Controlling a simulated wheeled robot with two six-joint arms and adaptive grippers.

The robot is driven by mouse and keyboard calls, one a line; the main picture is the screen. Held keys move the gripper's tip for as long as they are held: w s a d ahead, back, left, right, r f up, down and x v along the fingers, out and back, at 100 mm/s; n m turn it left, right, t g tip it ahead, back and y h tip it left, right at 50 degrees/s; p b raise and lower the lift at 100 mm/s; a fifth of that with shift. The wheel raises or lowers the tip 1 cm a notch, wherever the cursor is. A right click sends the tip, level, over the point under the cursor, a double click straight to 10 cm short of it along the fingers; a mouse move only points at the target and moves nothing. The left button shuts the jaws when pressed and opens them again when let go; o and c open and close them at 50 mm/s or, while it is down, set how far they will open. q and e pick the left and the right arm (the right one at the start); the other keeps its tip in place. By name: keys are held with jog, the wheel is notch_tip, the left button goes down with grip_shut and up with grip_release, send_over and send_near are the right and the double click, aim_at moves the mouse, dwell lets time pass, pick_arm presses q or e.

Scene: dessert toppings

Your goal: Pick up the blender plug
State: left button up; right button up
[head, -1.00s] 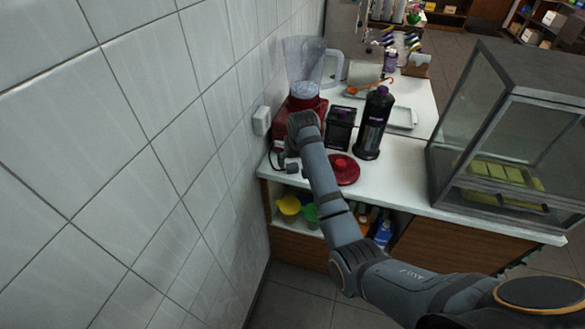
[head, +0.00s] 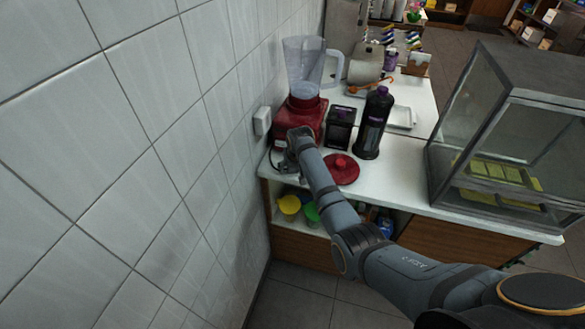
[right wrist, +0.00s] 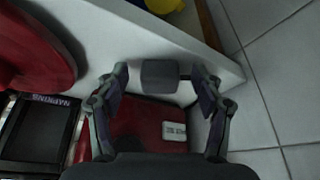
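The blender plug (right wrist: 160,76) is a dark grey block with a short thin piece at its right side. In the right wrist view it lies over the white counter, between my right gripper's fingers (right wrist: 160,80). A gap shows on each side of it, so the gripper is open around it and not closed on it. In the head view my right gripper (head: 284,163) is low over the counter's left corner and hides the plug. The blender (head: 304,110) has a red base and a clear jug and stands just behind my wrist. My left gripper is out of view.
A white wall socket (head: 262,121) is left of the blender. A red lid (head: 342,170), a dark box (head: 340,127) and a dark bottle (head: 373,125) stand to the right. The tiled wall is close on the left. A glass case (head: 510,140) is at the right.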

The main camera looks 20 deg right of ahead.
jog(key=c, duration=1.2)
